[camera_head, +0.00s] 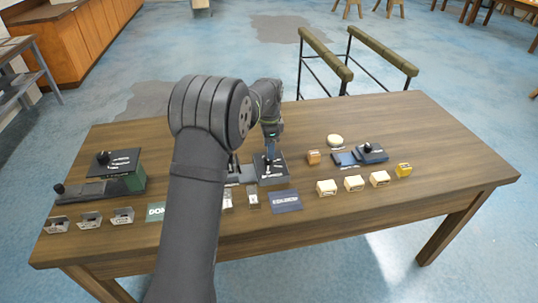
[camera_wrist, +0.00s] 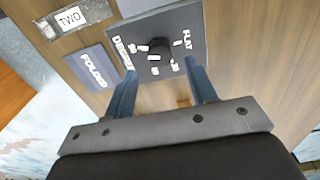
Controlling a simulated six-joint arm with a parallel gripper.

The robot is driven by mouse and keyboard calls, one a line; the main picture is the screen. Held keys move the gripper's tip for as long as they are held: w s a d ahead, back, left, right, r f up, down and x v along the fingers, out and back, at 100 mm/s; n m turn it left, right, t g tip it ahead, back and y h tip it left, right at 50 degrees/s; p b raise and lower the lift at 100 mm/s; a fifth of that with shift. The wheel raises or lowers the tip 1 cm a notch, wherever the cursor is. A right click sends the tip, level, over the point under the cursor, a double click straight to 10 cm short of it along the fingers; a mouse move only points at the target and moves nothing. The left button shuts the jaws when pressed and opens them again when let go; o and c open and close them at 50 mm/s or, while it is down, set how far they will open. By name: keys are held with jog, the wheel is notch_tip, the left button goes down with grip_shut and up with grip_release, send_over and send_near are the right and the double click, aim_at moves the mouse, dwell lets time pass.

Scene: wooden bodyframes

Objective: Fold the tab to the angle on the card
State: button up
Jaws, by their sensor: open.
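A dark square dial plate (camera_head: 283,172) stands at the middle of the table. In the wrist view the dial plate (camera_wrist: 190,20) bears the words FLAT and DEGREES, small marks and a black knob (camera_wrist: 161,46). My gripper (camera_wrist: 163,88) is open and empty, its two blue fingers apart near the plate's front edge. A dark blue FOLDED mat (camera_head: 286,202) lies just in front of the plate; the FOLDED mat (camera_wrist: 90,68) is beside the left finger in the wrist view. A metal piece labelled TWO (camera_wrist: 72,18) lies at upper left. I cannot make out an angle card.
Several metal brackets (camera_head: 90,221) line the front left edge, near a green DONE mat (camera_head: 155,212) partly behind my arm.

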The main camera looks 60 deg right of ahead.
notch_tip(320, 180, up, 13)
jog(key=shift+f, duration=0.15)
jog(key=shift+f, duration=0.1)
notch_tip(320, 180, down, 17)
jog(key=shift+f, duration=0.15)
dwell(0.7)
jog(key=shift+f, duration=0.2)
jog(key=shift+r+n, duration=0.2)
jog(key=shift+n, duration=0.6)
jog(key=n, duration=1.1)
jog(key=shift+n, duration=0.3)
jog(key=shift+w+n, duration=0.1)
jog(key=shift+n, duration=1.9)
